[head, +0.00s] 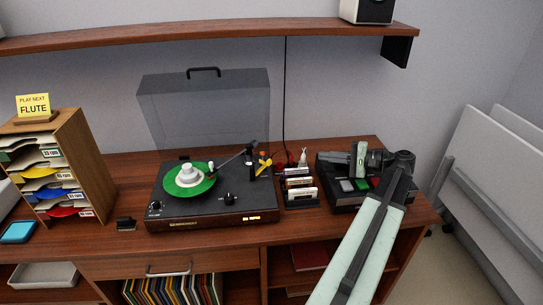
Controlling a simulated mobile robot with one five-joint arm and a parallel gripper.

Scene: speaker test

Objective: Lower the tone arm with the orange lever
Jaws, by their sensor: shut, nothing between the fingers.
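The turntable (225,207) sits on the wooden desk with its clear lid (205,105) raised. A green record (178,188) with a pale centre piece lies on its platter. The thin tone arm (232,157) runs from its pivot at the back right to the record's right edge; whether its tip touches the record is too small to tell. The orange lever (263,157) seems to be among small orange and yellow parts right of the pivot. My gripper (355,162) is shut and empty at the right, above a black device, well apart from the lever. Its fingertips are hard to make out.
The black device (342,196) with coloured buttons lies under my arm. A small rack (300,190) with a white bottle behind stands between it and the turntable. A sleeve cabinet (88,165) with a FLUTE card stands left. A shelf (210,32) hangs above.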

